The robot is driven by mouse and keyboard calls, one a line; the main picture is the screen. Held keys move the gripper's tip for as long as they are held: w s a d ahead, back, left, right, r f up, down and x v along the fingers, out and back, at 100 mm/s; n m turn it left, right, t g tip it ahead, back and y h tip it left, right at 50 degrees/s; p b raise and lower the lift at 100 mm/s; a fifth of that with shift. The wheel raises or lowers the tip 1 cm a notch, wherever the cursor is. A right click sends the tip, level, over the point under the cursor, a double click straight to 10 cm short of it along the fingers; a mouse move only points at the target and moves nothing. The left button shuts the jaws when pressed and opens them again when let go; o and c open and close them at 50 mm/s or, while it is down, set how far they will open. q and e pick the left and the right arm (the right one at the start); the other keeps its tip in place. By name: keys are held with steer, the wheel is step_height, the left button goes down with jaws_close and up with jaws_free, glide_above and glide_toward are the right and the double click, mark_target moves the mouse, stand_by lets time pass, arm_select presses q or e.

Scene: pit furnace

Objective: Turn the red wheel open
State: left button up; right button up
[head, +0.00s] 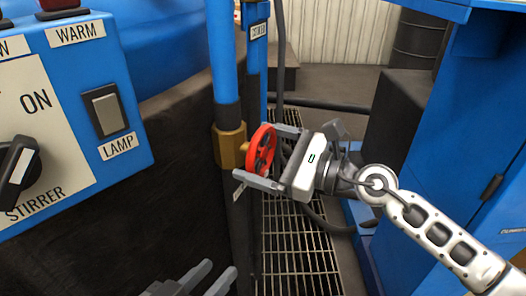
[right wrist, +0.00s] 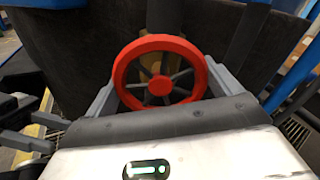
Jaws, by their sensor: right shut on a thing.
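The red wheel (head: 263,150) is a spoked handwheel on a brass valve fitting (head: 229,146) on the blue vertical pipe. My right gripper (head: 256,151) reaches it from the right, with one finger on each side of the rim, shut on the wheel. In the right wrist view the red wheel (right wrist: 160,86) sits between the two grey fingers, its hub and dark spokes facing the camera. My left gripper (head: 222,270) is at the bottom edge of the head view, its fingers apart and empty, away from the wheel.
A blue control panel (head: 70,80) with a STIRRER knob and LAMP switch stands at left, beside the dark round furnace wall (head: 165,180). A blue cabinet (head: 450,170) stands at right. Dark hoses run behind the wheel, above a floor grating (head: 295,250).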

steer(key=o, duration=0.7)
arm_select(q)
steer(key=shift+f, duration=0.2)
steer(key=shift+s+f, duration=0.1)
steer(key=shift+f, duration=0.05)
arm_select(e)
steer(key=shift+d, duration=0.1)
arm_select(q)
steer(key=shift+d+r+n+t+h+b, duration=0.35)
steer(key=shift+r+n+h+b, duration=0.2)
steer(key=shift+b, duration=0.9)
arm_select(e)
steer(key=shift+v, duration=7.95)
